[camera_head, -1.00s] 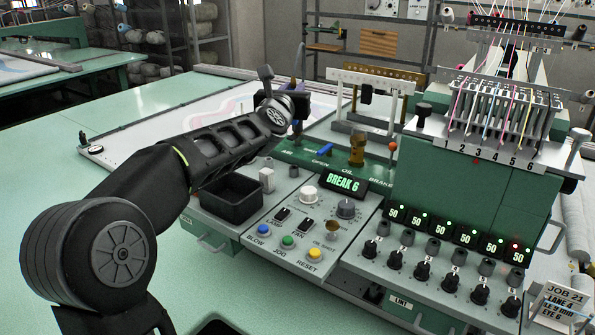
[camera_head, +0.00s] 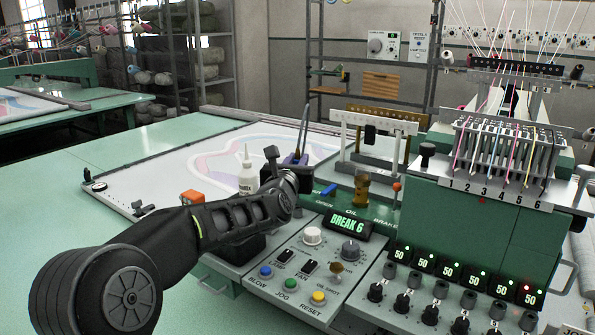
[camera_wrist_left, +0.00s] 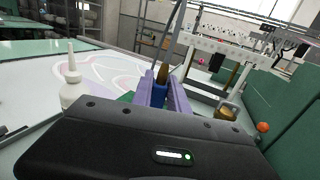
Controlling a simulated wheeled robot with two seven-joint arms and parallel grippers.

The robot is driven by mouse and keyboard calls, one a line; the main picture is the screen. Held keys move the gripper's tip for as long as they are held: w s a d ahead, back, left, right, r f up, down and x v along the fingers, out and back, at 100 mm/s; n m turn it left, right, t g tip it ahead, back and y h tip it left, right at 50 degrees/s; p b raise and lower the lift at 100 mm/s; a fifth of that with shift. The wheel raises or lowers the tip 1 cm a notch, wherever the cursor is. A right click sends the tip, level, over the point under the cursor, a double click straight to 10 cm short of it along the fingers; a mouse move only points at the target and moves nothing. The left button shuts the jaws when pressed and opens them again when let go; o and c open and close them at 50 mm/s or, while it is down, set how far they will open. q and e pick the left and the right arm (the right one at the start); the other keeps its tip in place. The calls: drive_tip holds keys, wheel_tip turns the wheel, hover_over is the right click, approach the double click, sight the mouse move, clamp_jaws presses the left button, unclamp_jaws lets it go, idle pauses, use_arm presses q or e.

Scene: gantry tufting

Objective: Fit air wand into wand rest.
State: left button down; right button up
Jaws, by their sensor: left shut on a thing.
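My left gripper (camera_head: 294,160) reaches over the back left of the control panel, with the dark wrist hiding part of it. In the left wrist view its purple fingers (camera_wrist_left: 165,98) are shut on a blue-bodied air wand (camera_wrist_left: 160,94) with a brass-coloured part above the blue. A thin dark grey tube rises from the grip, and it also shows upright and slightly tilted in the head view (camera_head: 304,128). The wand's lower end is hidden by the gripper. I cannot single out the wand rest for certain. My right gripper is not in view.
A white rack (camera_head: 378,120) stands behind the panel, near a brass oil cup (camera_head: 362,190) and a blue lever (camera_head: 327,191). The green tufting head (camera_head: 470,235) blocks the right.

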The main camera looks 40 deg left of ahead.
use_arm(q)
wheel_tip(320, 180, down, 2)
drive_tip(key=shift+f, duration=0.2)
drive_tip(key=shift+f, duration=0.15)
drive_tip(key=c, duration=1.3)
unclamp_jaws()
drive_tip(key=shift+s, duration=0.1)
drive_tip(key=b+v, duration=0.3)
drive_tip(key=v, duration=0.8)
drive_tip(key=shift+s+b, duration=0.4)
